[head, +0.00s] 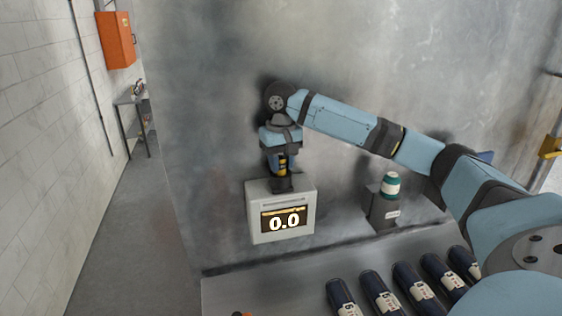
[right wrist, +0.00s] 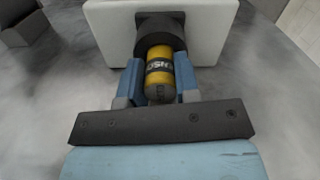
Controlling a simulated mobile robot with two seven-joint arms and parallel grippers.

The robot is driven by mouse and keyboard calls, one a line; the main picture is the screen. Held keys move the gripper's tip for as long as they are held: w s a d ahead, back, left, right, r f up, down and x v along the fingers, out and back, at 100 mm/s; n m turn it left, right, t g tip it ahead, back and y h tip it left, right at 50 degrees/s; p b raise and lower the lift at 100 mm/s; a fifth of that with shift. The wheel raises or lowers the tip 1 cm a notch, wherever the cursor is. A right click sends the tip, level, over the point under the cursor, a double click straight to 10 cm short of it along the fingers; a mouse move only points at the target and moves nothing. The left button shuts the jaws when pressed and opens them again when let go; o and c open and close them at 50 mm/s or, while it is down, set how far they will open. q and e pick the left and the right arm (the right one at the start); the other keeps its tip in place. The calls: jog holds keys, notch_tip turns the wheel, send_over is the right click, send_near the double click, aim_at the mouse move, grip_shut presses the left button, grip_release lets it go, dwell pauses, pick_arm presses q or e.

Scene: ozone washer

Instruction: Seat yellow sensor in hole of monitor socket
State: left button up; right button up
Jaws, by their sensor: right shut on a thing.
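The yellow sensor (right wrist: 159,75) is a small yellow cylinder with a dark label band and a grey end. My right gripper (right wrist: 160,80) is shut on it, one blue finger on each side. Its far end meets the dark round monitor socket (right wrist: 160,32); how deep it sits in the hole is hidden. In the head view the sensor (head: 282,162) shows between the fingers of my right gripper (head: 281,165), upright above the dark socket (head: 291,183) on top of the monitor (head: 282,227). My left gripper is not in view.
A green-and-white capped cylinder (head: 390,185) stands in a grey holder (head: 383,211) to the right of the monitor. Several dark labelled cylinders (head: 413,281) lie in a row at the front right. An orange wall box (head: 115,40) hangs far left.

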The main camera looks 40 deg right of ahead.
aim_at(281, 158)
jog(key=o, duration=0.9)
jog(key=shift+a+r, duration=0.1)
jog(key=shift+r, duration=0.1)
jog(key=shift+r, duration=0.3)
notch_tip(281, 158, up, 11)
jog(key=shift+r, duration=0.15)
jog(key=shift+s, duration=0.1)
